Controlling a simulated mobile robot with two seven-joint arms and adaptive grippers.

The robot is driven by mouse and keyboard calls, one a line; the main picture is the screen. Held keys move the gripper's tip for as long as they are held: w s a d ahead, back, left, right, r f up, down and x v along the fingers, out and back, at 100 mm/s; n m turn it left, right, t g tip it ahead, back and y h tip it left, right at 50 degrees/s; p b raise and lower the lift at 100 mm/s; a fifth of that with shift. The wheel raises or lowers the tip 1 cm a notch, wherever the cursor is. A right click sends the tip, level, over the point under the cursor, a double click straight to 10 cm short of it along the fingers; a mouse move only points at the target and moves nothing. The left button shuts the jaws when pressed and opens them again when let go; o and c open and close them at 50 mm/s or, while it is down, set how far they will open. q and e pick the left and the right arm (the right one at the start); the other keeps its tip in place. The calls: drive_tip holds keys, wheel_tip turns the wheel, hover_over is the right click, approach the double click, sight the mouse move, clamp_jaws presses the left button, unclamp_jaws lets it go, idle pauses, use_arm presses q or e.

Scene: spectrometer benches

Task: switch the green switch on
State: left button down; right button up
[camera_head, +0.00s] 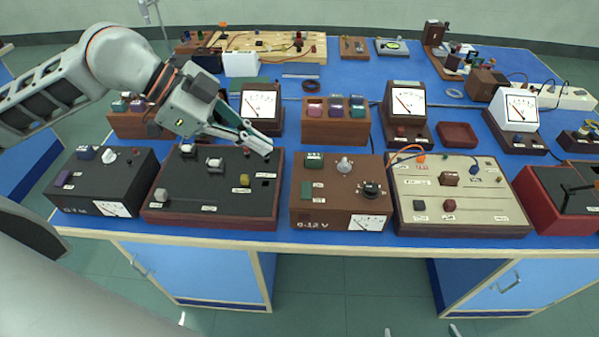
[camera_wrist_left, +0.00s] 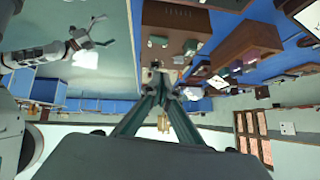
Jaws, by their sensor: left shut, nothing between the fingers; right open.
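A dark green block (camera_head: 306,190), likely the green switch, sits on the left part of the brown 0-12 V box (camera_head: 335,215) at the front of the bench. Another dark green piece (camera_head: 314,160) is at that box's back left. Whether either is on I cannot tell. My left gripper (camera_head: 266,150) is shut and empty, above the back right of the black panel (camera_head: 220,195), left of the brown box. Its fingers also show in the left wrist view (camera_wrist_left: 157,80). My right gripper (camera_wrist_left: 92,38) shows in the left wrist view, open and empty.
A beige board (camera_head: 460,215) with orange and blue leads stands right of the brown box, and a black meter box (camera_head: 85,180) stands far left. Behind are a three-button wooden box (camera_head: 336,130) and white meters (camera_head: 408,102). Narrow strips of blue bench separate the front boxes.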

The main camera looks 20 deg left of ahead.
use_arm(q)
hover_over(309, 186)
drive_tip(key=s+a, duration=0.1)
drive_tip(key=a, duration=0.1)
wheel_tip(309, 186, down, 7)
drive_tip(key=shift+s+d+f+p, duration=0.1)
drive_tip(key=shift+d+f+p, duration=0.05)
drive_tip(key=shift+p, duration=0.25)
drive_tip(key=shift+a+f, duration=0.2)
drive_tip(key=shift+f, duration=1)
drive_tip(key=shift+w+f, duration=0.25)
drive_tip(key=shift+f, duration=0.45)
use_arm(e)
drive_tip(key=shift+w+r, duration=0.35)
drive_tip(key=shift+r, duration=0.2)
use_arm(q)
drive_tip(key=shift+w+a+f+g+p, duration=0.1)
drive_tip(key=shift+w+f+g+p, duration=0.1)
drive_tip(key=shift+g+p, duration=0.15)
drive_tip(key=shift+s+f, duration=0.1)
use_arm(e)
drive_tip(key=shift+w+r, duration=0.1)
drive_tip(key=shift+r, duration=0.45)
use_arm(q)
drive_tip(key=shift+s, duration=0.15)
use_arm(e)
drive_tip(key=shift+r, duration=0.1)
